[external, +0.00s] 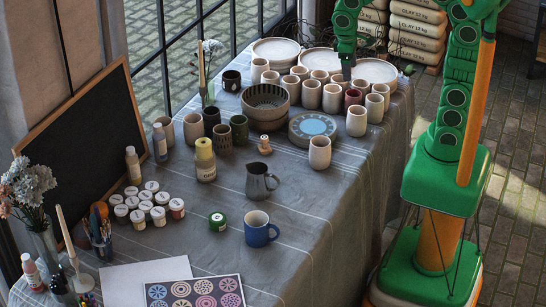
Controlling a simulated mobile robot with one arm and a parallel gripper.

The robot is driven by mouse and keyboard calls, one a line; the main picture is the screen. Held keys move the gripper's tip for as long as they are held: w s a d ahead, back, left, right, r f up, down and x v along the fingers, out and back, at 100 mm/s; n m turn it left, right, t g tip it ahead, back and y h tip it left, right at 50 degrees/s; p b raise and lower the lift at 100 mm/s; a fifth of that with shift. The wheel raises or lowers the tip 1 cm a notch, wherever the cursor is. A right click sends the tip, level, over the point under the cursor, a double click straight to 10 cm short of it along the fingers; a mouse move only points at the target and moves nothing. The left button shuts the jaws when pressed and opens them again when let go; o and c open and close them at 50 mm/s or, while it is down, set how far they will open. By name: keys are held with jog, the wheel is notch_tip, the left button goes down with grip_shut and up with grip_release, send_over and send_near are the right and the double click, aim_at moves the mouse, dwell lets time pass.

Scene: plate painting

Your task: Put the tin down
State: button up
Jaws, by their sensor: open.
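A small round green tin (217,221) with a pale label on its lid stands upright on the cloth-covered table (300,262), left of a blue mug. A cluster of white-lidded pots (151,186) stands to its left. My gripper (346,74) points down over the far end of the table, among the pale cups and well away from the green tin. It is open. I see no tin at it, though its fingertips are small and partly hidden by the cups.
Many pale cups (311,94), a patterned bowl (265,103) and plates crowd the far end. A blue mug (257,229), a grey pitcher (260,182) and a yellow-topped bottle (205,160) stand nearer. The right front of the cloth is clear.

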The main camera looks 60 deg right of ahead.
jog(key=s+d+f+m, duration=0.1)
jog(key=s+d+f, duration=0.1)
jog(key=s, duration=0.8)
jog(key=s+d+f, duration=0.1)
jog(key=s+d, duration=0.3)
jog(key=s, duration=0.6)
jog(key=shift+d+f+m+g+y, duration=0.15)
jog(key=shift+f+m+g+y, duration=0.15)
jog(key=shift+f+m, duration=0.1)
